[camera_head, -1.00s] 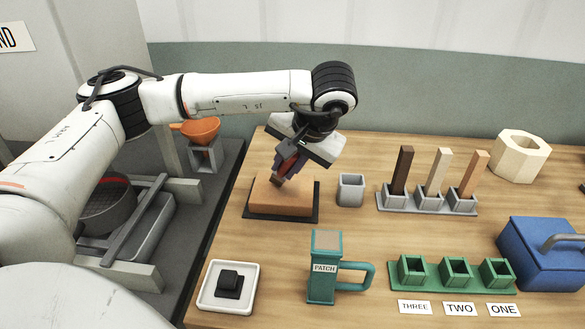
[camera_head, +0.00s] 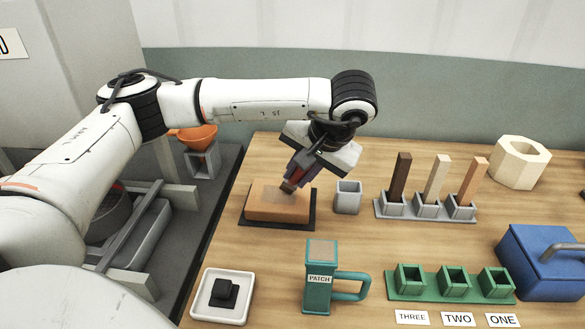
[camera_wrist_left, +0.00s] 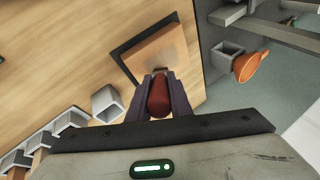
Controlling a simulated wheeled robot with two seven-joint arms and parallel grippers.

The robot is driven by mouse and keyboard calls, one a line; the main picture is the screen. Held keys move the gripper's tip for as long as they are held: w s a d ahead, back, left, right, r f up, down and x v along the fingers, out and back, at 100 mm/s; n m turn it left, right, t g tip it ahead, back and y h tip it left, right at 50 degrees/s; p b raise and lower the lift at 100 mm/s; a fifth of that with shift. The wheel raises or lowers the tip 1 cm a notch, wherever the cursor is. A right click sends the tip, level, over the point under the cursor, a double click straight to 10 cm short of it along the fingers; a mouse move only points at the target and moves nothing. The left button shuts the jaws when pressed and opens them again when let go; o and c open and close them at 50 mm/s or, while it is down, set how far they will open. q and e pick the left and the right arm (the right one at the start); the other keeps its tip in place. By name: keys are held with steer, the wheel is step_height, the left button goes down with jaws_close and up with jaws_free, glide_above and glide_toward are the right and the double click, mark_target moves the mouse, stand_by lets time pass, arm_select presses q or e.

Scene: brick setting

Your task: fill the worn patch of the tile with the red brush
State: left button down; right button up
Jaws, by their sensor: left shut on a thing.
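The tile (camera_head: 265,208) is an orange-brown block on a dark base at the left of the table; it also shows in the wrist view (camera_wrist_left: 172,42). My left gripper (camera_head: 298,174) is shut on the red brush (camera_wrist_left: 159,97), which is tilted with its dark bristle end down. The bristle end (camera_head: 288,187) is at the right part of the tile's top; whether it touches cannot be told. My right gripper is in no view.
A small grey cup (camera_head: 347,197) stands just right of the tile. Coloured sticks stand in a grey holder (camera_head: 424,211) farther right. A teal PATCH holder (camera_head: 318,280), a white dish (camera_head: 222,312), green boxes (camera_head: 448,288) and a blue case (camera_head: 545,262) are nearer the front.

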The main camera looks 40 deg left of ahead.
arm_select(q)
step_height(320, 180, up, 8)
steer(key=w+d+p, duration=0.1)
steer(key=d, duration=0.1)
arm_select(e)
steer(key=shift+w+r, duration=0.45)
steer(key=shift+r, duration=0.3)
arm_select(q)
steer(key=shift+w, duration=0.1)
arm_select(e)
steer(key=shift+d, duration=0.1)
